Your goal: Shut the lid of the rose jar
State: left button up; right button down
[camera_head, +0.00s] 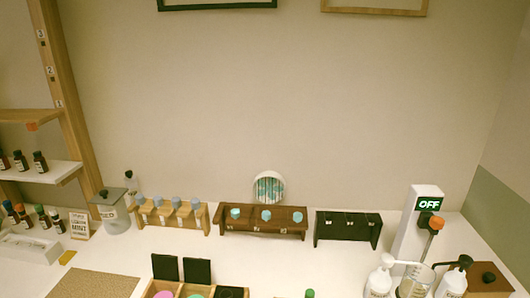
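A wooden box (149,289) with jars in it is cut off by the bottom edge of the head view. Its left jar shows pink contents (163,295), and its middle jar shows green contents (195,296). Two black lids stand upright behind these jars, the left lid (165,267) and the middle lid (197,271). The right place in the box has a dark top (231,293). No readable label shows which jar is rose; the pink one may be it. Neither of my grippers is in view.
Wooden racks (170,214) (262,221) and a black rack (347,229) line the back. A lidded glass jar (115,214) stands left. A white post with an OFF sign (416,226), pump bottles (380,278) and a beaker (415,281) stand right.

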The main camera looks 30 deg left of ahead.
aim_at(165, 267)
jog(key=u, duration=1.7)
